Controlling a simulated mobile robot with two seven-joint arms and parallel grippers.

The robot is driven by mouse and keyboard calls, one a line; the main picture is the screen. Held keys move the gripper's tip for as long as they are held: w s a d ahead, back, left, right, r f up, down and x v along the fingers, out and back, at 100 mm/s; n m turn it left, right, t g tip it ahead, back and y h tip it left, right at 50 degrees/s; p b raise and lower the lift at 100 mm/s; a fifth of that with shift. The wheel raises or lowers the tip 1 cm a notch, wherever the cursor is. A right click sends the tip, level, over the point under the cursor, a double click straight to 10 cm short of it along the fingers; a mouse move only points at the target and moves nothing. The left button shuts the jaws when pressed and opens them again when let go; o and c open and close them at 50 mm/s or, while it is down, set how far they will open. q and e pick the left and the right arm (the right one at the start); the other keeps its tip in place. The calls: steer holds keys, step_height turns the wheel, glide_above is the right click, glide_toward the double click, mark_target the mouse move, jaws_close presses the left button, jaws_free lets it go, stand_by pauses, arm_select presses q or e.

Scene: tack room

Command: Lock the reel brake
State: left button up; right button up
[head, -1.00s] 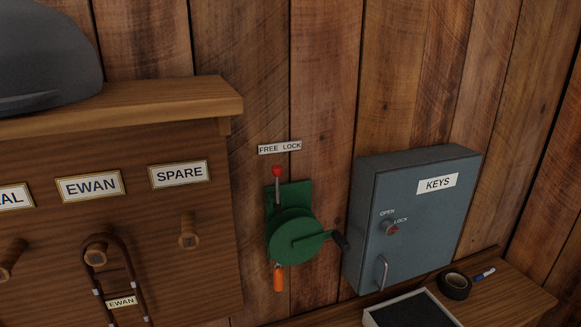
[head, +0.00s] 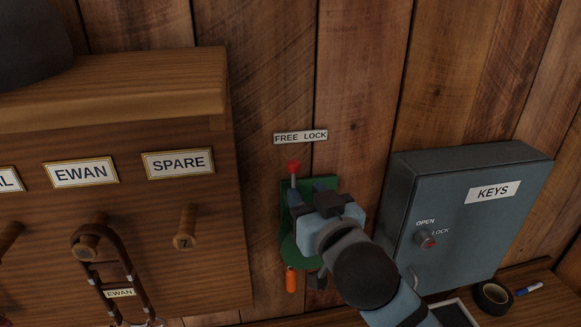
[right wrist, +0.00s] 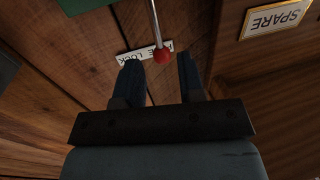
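The green reel (head: 287,249) is fixed to the plank wall, mostly hidden behind my right arm. Its brake lever stands nearly upright and ends in a red knob (head: 294,167), under the word FREE on the FREE LOCK label (head: 300,137). My right gripper (head: 309,192) is in front of the reel's upper part. In the right wrist view, its two fingers are apart, with the red knob (right wrist: 162,56) near the gap between the fingertips, not visibly gripped. The reel's crank is largely covered by my arm. My left gripper is not in view.
A grey key cabinet (head: 463,215) is on the wall to the right, close to my right arm. A wooden rack (head: 120,231) with pegs and name labels is at left. An orange handle (head: 291,280) hangs below the reel. Black tape (head: 492,296) lies on the shelf.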

mark_target(294, 178)
steer(key=p+x, duration=0.1)
steer(key=x, duration=0.5)
steer(key=shift+w+r, duration=0.1)
steer(key=shift+w, duration=0.2)
steer(key=shift+p+x, duration=0.3)
steer(key=shift+x, duration=0.65)
jaws_close()
